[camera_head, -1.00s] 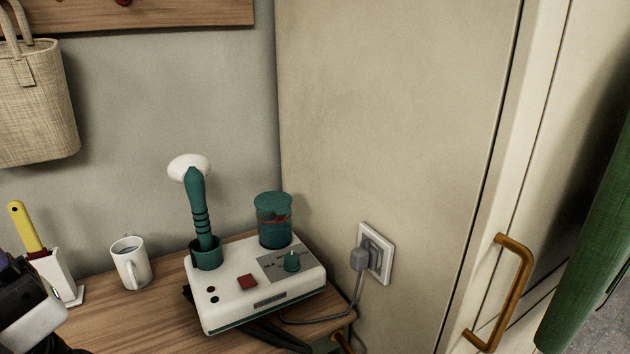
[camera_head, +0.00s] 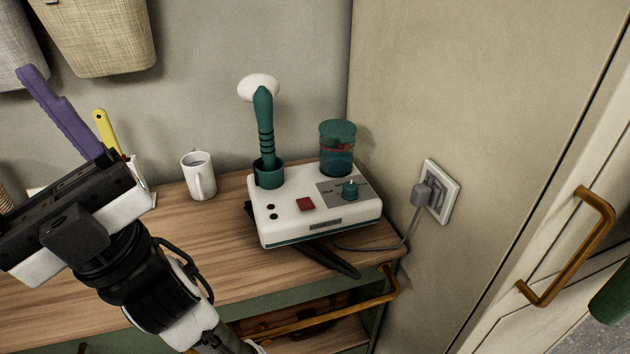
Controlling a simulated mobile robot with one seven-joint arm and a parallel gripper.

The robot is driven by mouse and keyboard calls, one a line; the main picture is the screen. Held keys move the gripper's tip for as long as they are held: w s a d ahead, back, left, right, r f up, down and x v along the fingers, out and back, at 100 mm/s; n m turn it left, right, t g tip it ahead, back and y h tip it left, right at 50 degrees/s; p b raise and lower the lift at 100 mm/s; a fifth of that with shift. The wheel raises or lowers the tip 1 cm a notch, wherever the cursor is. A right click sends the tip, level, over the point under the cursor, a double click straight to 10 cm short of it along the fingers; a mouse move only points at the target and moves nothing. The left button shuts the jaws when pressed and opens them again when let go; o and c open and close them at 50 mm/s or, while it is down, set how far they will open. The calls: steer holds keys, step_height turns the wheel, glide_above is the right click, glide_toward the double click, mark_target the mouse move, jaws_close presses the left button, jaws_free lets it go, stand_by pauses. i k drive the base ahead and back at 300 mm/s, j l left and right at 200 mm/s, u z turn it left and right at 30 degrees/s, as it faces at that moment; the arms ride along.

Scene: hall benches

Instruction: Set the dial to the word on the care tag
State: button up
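A white appliance (camera_head: 290,215) with a green base edge stands on the right end of the wooden bench top. Its small green dial (camera_head: 350,189) sits on a grey panel at the right; the printed words there are too small to read. I cannot make out a care tag.
A white mug (camera_head: 199,176) stands left of the appliance. A yellow-handled tool (camera_head: 108,132) and a purple object (camera_head: 62,112) are near my arm. A cord runs to the wall socket (camera_head: 437,191). A brass rail (camera_head: 330,316) runs along the bench front. Bare wood (camera_head: 215,235) lies before the mug.

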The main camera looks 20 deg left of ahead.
mark_target(349, 193)
steer(key=l+z, duration=0.3)
steer(key=l, duration=1.6)
steer(key=u, duration=1.45)
